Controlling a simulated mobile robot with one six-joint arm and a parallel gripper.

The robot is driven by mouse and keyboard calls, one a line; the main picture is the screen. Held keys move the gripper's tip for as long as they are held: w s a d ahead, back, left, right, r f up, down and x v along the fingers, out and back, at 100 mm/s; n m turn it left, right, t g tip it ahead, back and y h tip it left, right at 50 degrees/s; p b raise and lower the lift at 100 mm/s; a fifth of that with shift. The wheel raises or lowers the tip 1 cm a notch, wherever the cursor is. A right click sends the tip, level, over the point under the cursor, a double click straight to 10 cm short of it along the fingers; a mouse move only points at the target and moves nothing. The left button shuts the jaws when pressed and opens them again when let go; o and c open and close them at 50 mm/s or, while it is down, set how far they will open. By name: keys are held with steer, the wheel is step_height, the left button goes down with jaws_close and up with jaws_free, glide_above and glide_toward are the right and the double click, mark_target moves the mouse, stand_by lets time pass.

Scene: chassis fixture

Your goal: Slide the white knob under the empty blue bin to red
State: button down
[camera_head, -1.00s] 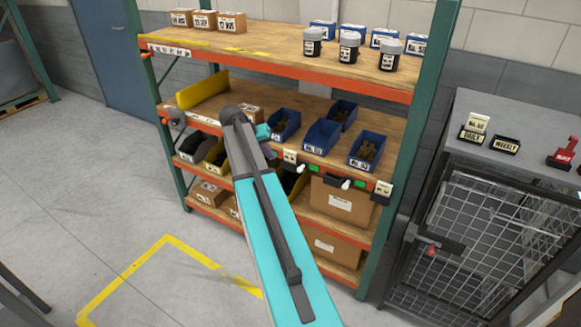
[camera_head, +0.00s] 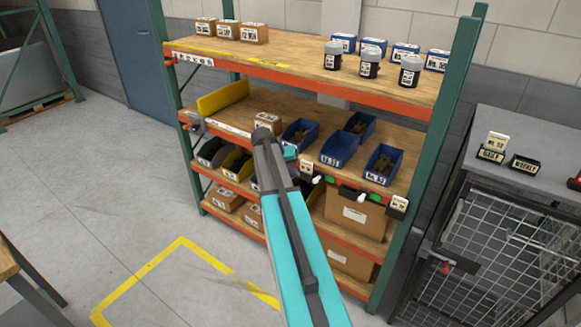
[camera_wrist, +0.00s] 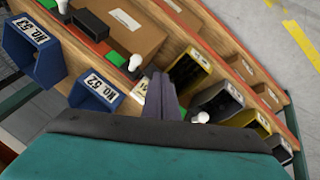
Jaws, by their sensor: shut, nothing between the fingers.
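The empty blue bin (camera_head: 341,148) stands mid-row on the middle shelf; its "No. 52" front also shows in the wrist view (camera_wrist: 95,92). The white knob (camera_head: 316,179) is on the orange rail below it, beside a green patch (camera_head: 329,181). In the wrist view the knob (camera_wrist: 135,62) also sits beside green (camera_wrist: 112,58); no red patch shows there. My gripper (camera_wrist: 160,92) is shut and empty, to the right of this knob in the wrist view and apart from it. In the head view my arm largely hides the gripper.
Blue bins with brown parts (camera_head: 384,163) flank the empty one. Other white knobs sit along the rail, one to the right (camera_head: 363,197) and one near my gripper's far side (camera_wrist: 201,117). A label card (camera_wrist: 141,86) stands close by the fingers. Open air lies before the rail.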

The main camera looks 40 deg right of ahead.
mark_target(317, 179)
steer(key=shift+s+d+f+p, duration=0.5)
steer(key=shift+d+f, duration=0.1)
steer(key=shift+d, duration=0.2)
steer(key=shift+s+d+f+p, duration=0.4)
steer(key=shift+d+f+p, duration=0.15)
steer(key=shift+d, duration=0.2)
steer(key=shift+s+d+f+p, duration=0.45)
steer(key=shift+d+f, duration=0.2)
steer(key=shift+d, duration=0.15)
steer(key=shift+a, duration=0.1)
